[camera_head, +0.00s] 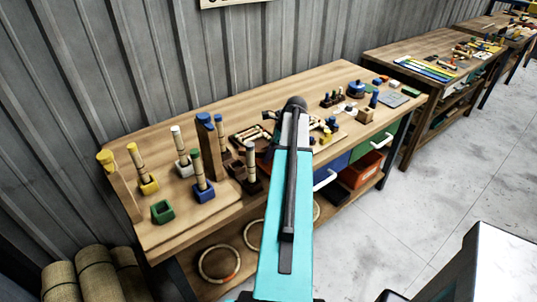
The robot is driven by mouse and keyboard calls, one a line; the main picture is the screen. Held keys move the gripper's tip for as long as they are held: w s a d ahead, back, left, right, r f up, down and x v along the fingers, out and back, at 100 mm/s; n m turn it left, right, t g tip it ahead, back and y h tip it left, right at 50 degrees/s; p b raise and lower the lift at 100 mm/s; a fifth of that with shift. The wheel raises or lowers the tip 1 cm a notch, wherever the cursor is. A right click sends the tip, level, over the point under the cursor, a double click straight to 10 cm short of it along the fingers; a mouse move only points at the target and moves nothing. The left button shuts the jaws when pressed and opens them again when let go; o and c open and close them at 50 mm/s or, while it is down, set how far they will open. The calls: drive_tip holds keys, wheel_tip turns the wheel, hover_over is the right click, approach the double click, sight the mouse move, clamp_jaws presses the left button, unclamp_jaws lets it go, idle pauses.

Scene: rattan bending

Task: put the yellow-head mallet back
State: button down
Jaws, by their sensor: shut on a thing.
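I cannot make out the yellow-head mallet for certain. Yellow parts show at the bench's left end: a yellow-tipped wooden stick (137,160) stands upright in a yellow block (149,185), and a yellow piece (105,157) caps a wooden upright at the corner. My teal arm reaches up across the middle of the bench to a dark rounded joint. My gripper is hidden behind the arm, and whatever it may hold does not show.
Sticks stand in a blue block (203,191) and a pale block (184,169); a green block (163,211) is empty. A blue-capped wooden post (208,140) rises beside them. Small parts crowd the bench's right half. Rattan rings (218,264) lie below; bare wood (165,237) lies along the front left.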

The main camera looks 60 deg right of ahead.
drive_tip(key=c, duration=1.6)
unclamp_jaws()
drive_tip(key=shift+f, duration=0.1)
drive_tip(key=b+v, duration=0.3)
drive_tip(key=v, duration=0.8)
drive_tip(key=shift+s+d+r, duration=0.1)
drive_tip(key=shift+s+r, duration=0.15)
drive_tip(key=shift+r, duration=0.3)
